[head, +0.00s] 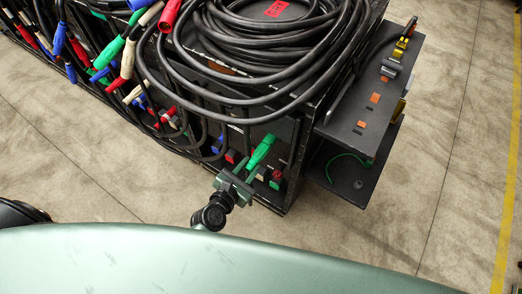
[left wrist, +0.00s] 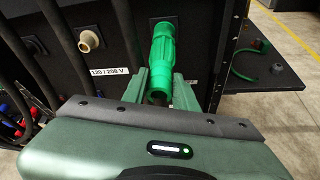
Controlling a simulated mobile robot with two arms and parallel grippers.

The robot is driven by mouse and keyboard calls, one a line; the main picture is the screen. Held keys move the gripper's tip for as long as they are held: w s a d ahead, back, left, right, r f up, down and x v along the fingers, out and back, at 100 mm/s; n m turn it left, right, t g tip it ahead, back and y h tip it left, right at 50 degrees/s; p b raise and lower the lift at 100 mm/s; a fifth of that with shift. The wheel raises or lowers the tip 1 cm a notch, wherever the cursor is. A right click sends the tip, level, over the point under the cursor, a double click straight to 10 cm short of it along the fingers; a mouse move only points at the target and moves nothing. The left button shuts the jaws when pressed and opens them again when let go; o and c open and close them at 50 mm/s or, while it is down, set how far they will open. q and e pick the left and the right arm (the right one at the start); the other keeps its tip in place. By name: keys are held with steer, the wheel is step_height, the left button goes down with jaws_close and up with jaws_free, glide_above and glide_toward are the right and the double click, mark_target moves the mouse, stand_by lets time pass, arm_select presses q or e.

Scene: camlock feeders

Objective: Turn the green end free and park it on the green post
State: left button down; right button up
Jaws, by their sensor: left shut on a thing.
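The green end (left wrist: 163,50) is a green cable connector on the black panel, its top against the panel in the left wrist view. It shows tilted up to the right in the head view (head: 262,151). My left gripper (left wrist: 160,92) is shut on its lower part, one finger on each side; the gripper also shows in the head view (head: 240,183). I cannot tell how the connector is locked. A thin green curved piece (head: 348,162) with a small round part lies on the lower black shelf; I cannot make out a green post for sure. My right gripper is not in view.
A tan socket (left wrist: 90,40) sits left of the connector above a "120 / 208 V" label (left wrist: 108,72). Black cables (head: 270,55) lie coiled on top of the cart and hang past the panel. A black side shelf (head: 350,120) carries small parts. The floor to the right is clear.

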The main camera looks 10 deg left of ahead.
arm_select(q)
steer(key=shift+w+r, duration=0.1)
steer(key=shift+a+n+h, duration=0.15)
steer(key=shift+n+h, duration=0.55)
steer(key=shift+n, duration=0.3)
steer(key=shift+n+g+h+b, duration=0.3)
steer(key=shift+n+h, duration=0.2)
steer(key=shift+n, duration=0.2)
steer(key=shift+a+n+h, duration=0.1)
steer(key=shift+n+h, duration=0.3)
steer(key=shift+n, duration=0.2)
steer(key=shift+n+g+h+b, duration=0.35)
steer(key=shift+n+h, duration=0.35)
steer(key=shift+n, duration=0.3)
